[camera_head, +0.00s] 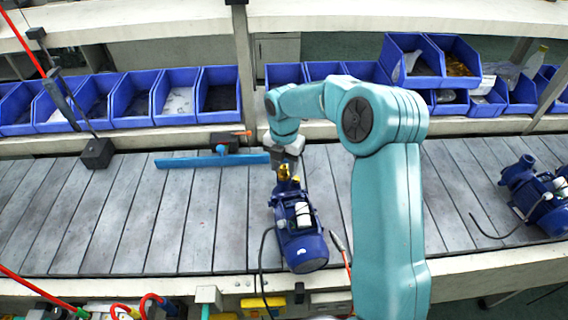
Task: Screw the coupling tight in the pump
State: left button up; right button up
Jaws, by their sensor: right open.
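A blue pump (300,235) stands on the grey slatted line, left of my right forearm. A brass-coloured coupling (285,172) shows at the pump's far end. My right gripper (282,165) is right above the coupling, with its jaws open. The jaws partly hide the coupling's top, and I cannot tell whether they touch it. My left gripper does not show.
A second blue pump (540,200) stands at the far right of the line. A blue bar (210,160) lies along the line's back edge, with a black block (97,153) to its left. Blue bins (178,98) fill the shelf behind.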

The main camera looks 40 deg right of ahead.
grip_shut()
jog(key=shift+f+m, duration=0.1)
jog(key=shift+m, duration=1.6)
jog(key=shift+b, duration=0.3)
jog(key=shift+m, duration=1.7)
jog(key=shift+b, duration=0.3)
